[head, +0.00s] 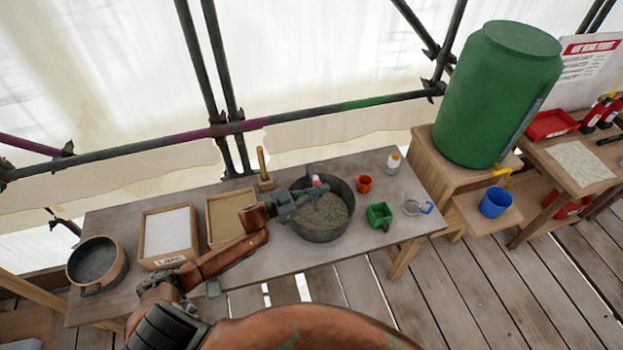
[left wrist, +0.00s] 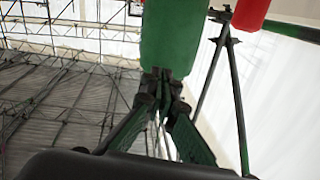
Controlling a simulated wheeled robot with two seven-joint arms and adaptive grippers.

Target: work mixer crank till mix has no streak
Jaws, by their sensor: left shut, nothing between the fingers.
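The mixing pot (head: 321,236) is a dark round tub on the table, holding grey, grainy mix (head: 325,211). Part of the mix is hidden by my gripper, and I cannot tell whether streaks show. A dark upright piece with a small red and white part (head: 316,180) stands at the pot's back rim; it may belong to the crank. My left gripper (head: 304,191) reaches over the pot's left side, shut and empty. In the left wrist view its fingers (left wrist: 164,80) meet just below a green shape (left wrist: 170,35), which I cannot identify. My right gripper is not in view.
Two trays, one white-filled (head: 167,232) and one sandy (head: 231,214), stand left of the pot, with a pan (head: 97,262) beyond. A green barrel (head: 497,95) stands right.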

